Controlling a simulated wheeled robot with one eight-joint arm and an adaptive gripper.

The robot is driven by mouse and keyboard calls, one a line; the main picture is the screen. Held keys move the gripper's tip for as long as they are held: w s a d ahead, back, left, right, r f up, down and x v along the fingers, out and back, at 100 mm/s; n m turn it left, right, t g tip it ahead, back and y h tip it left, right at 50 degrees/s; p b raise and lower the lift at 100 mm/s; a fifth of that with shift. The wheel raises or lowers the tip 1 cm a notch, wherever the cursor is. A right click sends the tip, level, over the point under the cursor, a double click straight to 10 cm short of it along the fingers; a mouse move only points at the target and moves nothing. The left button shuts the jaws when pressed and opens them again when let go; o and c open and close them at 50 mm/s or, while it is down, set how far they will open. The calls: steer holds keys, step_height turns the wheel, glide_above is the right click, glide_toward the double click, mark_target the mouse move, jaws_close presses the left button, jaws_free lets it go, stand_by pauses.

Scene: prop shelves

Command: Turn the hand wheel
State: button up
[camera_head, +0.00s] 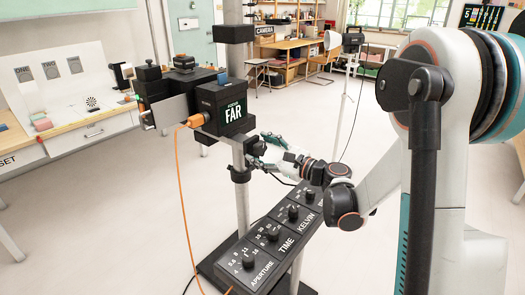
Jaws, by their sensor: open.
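A black round part (254,146), which looks like the hand wheel, sits on the side of the upright metal column (241,195), just below the black box marked FAR (233,112). My gripper (263,151) reaches in from the right at that height. Its fingers are spread, one above and one below, with the tips close to the round part. I cannot tell whether they touch it. The far side of the part is hidden.
A sloped black panel (250,264) with knobs marked APERTURE, TIME and KELVIN lies below my gripper. An orange cable (178,190) hangs left of the column. Benches stand at the left and back. The floor (110,220) at left is clear.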

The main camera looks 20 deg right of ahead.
steer(key=shift+s, duration=0.1)
steer(key=v, duration=1.2)
